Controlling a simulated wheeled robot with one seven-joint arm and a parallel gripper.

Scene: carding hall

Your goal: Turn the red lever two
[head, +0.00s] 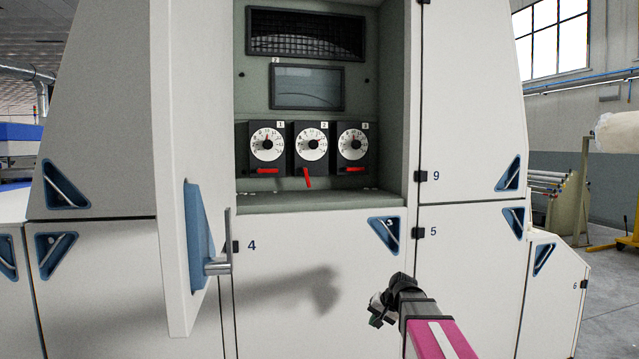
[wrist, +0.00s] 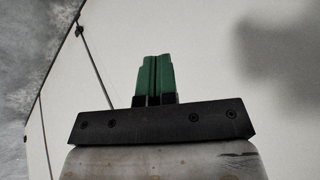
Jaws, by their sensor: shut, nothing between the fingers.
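Three dials with red levers sit in a recess of the machine, labelled 1, 2 and 3 from left to right. Red lever two (head: 308,178), under the middle dial (head: 312,144), points down, slightly tilted. Red lever one (head: 267,171) and red lever three (head: 353,169) lie about level. My gripper (head: 377,318) is low and to the right of the levers, in front of the lower panel, well apart from them. In the wrist view its green fingers (wrist: 154,75) are together with nothing between them. No lever shows in the wrist view.
An open door (head: 180,120) with a grey handle (head: 218,267) stands left of the recess. A ledge (head: 320,202) runs below the dials. The lower panel (head: 300,320) is flat, with a blue triangular recess (head: 385,232). Free space lies before the dials.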

